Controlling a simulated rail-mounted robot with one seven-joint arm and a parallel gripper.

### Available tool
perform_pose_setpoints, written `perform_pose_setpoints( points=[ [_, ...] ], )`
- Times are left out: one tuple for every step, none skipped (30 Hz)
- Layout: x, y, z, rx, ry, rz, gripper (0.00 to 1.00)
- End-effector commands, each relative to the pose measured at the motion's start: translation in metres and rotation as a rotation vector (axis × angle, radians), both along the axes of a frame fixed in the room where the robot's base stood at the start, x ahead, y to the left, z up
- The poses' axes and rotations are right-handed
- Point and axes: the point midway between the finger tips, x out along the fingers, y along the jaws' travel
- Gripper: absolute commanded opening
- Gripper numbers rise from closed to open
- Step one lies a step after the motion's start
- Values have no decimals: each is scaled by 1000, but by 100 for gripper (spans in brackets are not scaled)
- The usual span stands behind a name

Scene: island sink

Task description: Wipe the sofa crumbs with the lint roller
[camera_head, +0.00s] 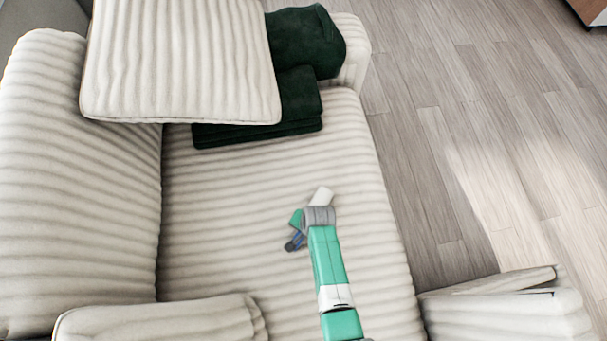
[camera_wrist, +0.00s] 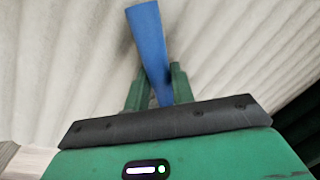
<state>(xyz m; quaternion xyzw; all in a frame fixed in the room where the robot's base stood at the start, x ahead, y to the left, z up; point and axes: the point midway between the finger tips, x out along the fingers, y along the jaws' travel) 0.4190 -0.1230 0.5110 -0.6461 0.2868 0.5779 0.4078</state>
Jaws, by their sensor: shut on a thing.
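The lint roller's blue handle (camera_wrist: 150,40) runs between the two green fingers of my gripper (camera_wrist: 159,80) in the wrist view. My gripper is shut on this handle. Whether the roller touches the seat cannot be told. The sofa is cream and ribbed. No crumbs can be made out; my arm hides part of the seat.
A large cream cushion (camera_head: 180,60) and dark green folded cloths (camera_head: 300,100) lie at the sofa's far end. The backrest (camera_head: 80,180) is on the left and an armrest (camera_head: 160,320) at the near left. Wooden floor (camera_head: 460,130) lies right of the seat.

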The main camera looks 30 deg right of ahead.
Motion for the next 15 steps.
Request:
perform_pose_setpoints(
  points=[
    [-5,2,2,1,2,0,0],
    [-8,3,2,1,2,0,0],
    [-12,4,2,1,3,2,0],
    [-14,5,3,1,3,2,0],
    [-17,6,3,1,3,2,0],
    [-20,7,3,1,2,1,0],
    [-22,8,3,1,2,1,0],
    [-25,9,3,1,2,1,0],
    [-29,11,3,0,3,1,0],
    [-31,11,2,1,3,2,0],
    [-34,12,2,1,3,3,0],
    [-37,14,2,0,3,2,0],
    [-40,14,2,0,3,2,0],
    [-42,15,2,0,3,2,0],
    [-46,17,2,1,3,3,0]
  ],
)
